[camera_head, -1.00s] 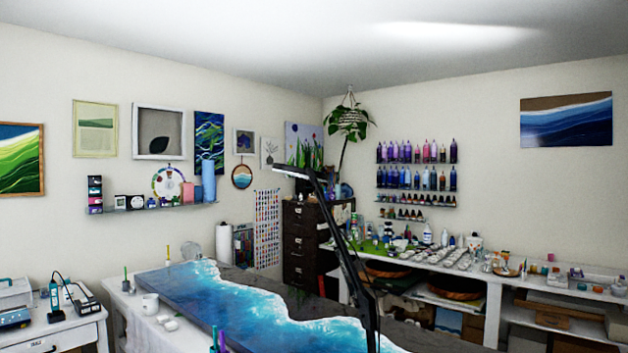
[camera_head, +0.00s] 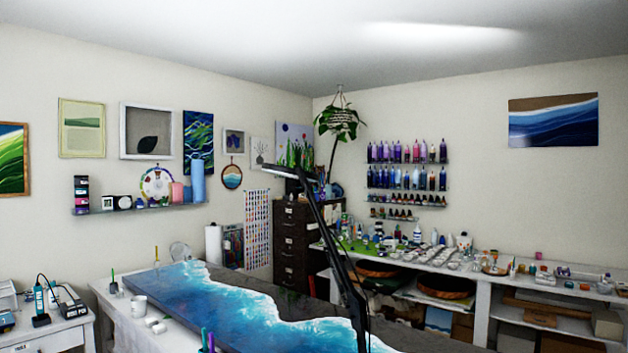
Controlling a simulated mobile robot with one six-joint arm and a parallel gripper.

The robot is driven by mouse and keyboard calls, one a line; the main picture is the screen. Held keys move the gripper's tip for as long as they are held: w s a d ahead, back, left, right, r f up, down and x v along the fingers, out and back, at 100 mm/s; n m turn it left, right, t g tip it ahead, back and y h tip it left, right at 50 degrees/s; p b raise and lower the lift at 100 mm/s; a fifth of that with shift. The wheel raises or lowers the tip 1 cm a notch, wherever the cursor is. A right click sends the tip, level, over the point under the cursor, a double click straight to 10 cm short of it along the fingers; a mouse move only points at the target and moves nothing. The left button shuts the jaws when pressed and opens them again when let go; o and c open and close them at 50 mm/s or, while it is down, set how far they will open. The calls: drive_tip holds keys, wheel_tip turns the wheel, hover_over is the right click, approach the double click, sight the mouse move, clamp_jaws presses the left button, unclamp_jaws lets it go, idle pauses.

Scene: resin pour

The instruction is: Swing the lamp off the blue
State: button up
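A black jointed lamp (camera_head: 338,250) rises from the lower middle of the picture. Its long arm leans up and to the left, and its flat head (camera_head: 279,170) points left, high above the table's far side. The lamp's arm crosses in front of the blue and white resin pour (camera_head: 235,311), a wave pattern that covers the near-left part of a dark slab (camera_head: 295,302). The lamp's base is hidden below the frame. My gripper is not in view.
A white mug (camera_head: 139,304) and small cups stand on the white-covered table (camera_head: 122,322) left of the pour. A side table (camera_head: 52,338) with tools is at the lower left. Shelves and a worktable (camera_head: 455,270) crowded with small cups run along the right wall.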

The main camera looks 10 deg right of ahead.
idle(0.4)
drive_tip(key=o, duration=0.4)
drive_tip(key=c, duration=0.4)
drive_tip(key=shift+o, duration=0.2)
